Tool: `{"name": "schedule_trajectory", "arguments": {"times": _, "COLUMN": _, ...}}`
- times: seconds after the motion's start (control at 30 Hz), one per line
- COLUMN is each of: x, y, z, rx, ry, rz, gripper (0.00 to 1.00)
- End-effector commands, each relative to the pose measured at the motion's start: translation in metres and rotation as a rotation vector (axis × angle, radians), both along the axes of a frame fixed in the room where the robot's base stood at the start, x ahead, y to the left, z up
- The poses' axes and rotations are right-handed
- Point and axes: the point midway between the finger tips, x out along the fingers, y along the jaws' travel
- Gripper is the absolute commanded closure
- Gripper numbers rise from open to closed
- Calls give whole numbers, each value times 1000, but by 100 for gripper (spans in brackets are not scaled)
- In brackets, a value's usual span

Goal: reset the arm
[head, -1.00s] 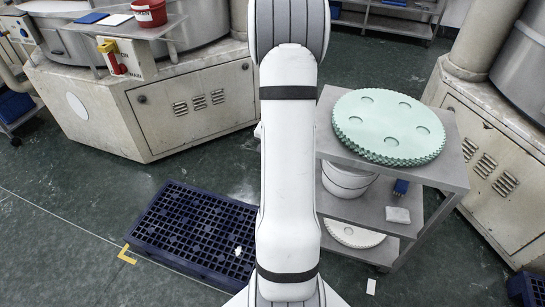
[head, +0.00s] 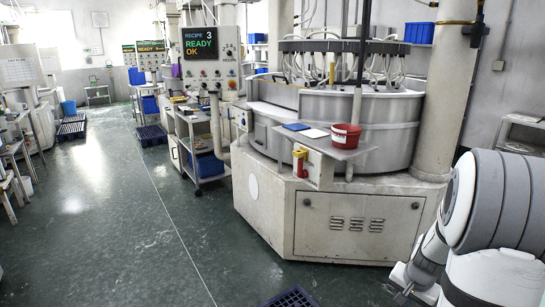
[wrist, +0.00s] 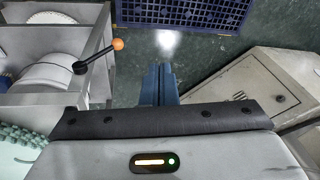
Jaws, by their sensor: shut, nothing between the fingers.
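My gripper (wrist: 159,84) shows in the wrist view as two blue fingers pressed together with nothing between them. It hangs over the green floor, between a grey cart on the left and a beige machine cabinet on the right. In the head view my white and grey arm is folded at the lower right edge, partly cut off by the frame; I cannot make out the fingertips there.
The grey cart (wrist: 103,45) carries a white bucket (wrist: 48,79) and pale green toothed discs (wrist: 15,150). A dark blue pallet (wrist: 190,12) lies on the floor. A lapping machine (head: 330,215) with a red bucket (head: 345,136) on its shelf stands ahead. The left aisle is clear.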

Motion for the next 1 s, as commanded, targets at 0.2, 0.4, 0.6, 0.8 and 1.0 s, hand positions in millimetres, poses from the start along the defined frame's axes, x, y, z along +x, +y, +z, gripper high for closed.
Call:
{"name": "schedule_trajectory", "arguments": {"times": 0.2, "x": -15, "y": 83, "z": 61, "rx": -31, "ry": 1, "rz": 240, "gripper": 100}}
{"name": "schedule_trajectory", "arguments": {"times": 0.4, "x": -48, "y": 146, "z": 102, "rx": -65, "ry": 7, "rz": 448, "gripper": 100}}
{"name": "schedule_trajectory", "arguments": {"times": 0.6, "x": -94, "y": 196, "z": 131, "rx": -106, "ry": 15, "rz": 645, "gripper": 100}}
{"name": "schedule_trajectory", "arguments": {"times": 0.8, "x": -133, "y": 223, "z": 144, "rx": -140, "ry": 22, "rz": 789, "gripper": 100}}
{"name": "schedule_trajectory", "arguments": {"times": 1.0, "x": -149, "y": 230, "z": 148, "rx": -155, "ry": 28, "rz": 843, "gripper": 100}}
